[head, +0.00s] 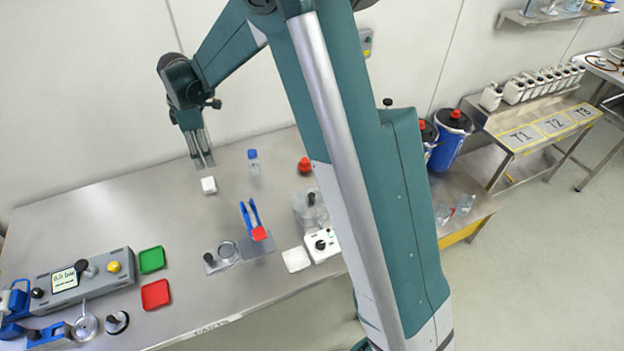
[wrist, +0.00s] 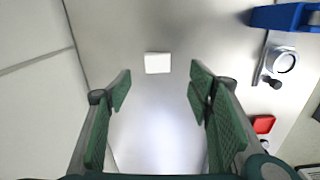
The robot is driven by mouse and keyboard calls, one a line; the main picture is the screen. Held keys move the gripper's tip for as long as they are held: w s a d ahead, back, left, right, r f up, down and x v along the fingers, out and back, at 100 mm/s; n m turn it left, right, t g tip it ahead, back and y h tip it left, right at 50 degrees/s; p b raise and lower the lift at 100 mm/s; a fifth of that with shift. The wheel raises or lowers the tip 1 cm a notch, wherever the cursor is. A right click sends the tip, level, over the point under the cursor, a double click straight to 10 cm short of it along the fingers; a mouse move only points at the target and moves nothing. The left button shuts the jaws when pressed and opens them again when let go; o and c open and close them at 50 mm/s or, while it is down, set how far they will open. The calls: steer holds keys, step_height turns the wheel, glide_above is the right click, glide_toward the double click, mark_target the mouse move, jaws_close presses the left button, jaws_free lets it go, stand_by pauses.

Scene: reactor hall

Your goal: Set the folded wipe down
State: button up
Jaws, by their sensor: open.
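The folded wipe is a small white square block (head: 209,185) lying on the steel bench, left of the blue-capped bottle. It also shows in the wrist view (wrist: 158,63), flat on the bench beyond my fingertips. My gripper (head: 203,160) is above the bench near the back wall, just behind the wipe. In the wrist view its green-padded fingers (wrist: 160,85) are spread wide with nothing between them. The wipe is apart from the fingers. A second white square pad (head: 296,259) lies near the bench's front edge.
A blue-capped bottle (head: 254,162) and a red-topped item (head: 305,165) stand right of the wipe. A blue-handled tool (head: 252,220) and a metal plate stand in front. Green (head: 152,260) and red (head: 155,294) trays lie left. The bench left of the wipe is clear.

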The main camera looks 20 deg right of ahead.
steer(key=s+d+r+m+t, duration=0.3)
steer(key=s+d+r+m, duration=0.5)
steer(key=s+d+r, duration=0.7)
steer(key=s+d+m+t, duration=0.2)
steer(key=s+d+m, duration=0.2)
steer(key=s, duration=0.8)
steer(key=s+d+m+t, duration=0.2)
steer(key=s+d+m, duration=0.2)
steer(key=s, duration=0.8)
steer(key=shift+m, duration=0.6)
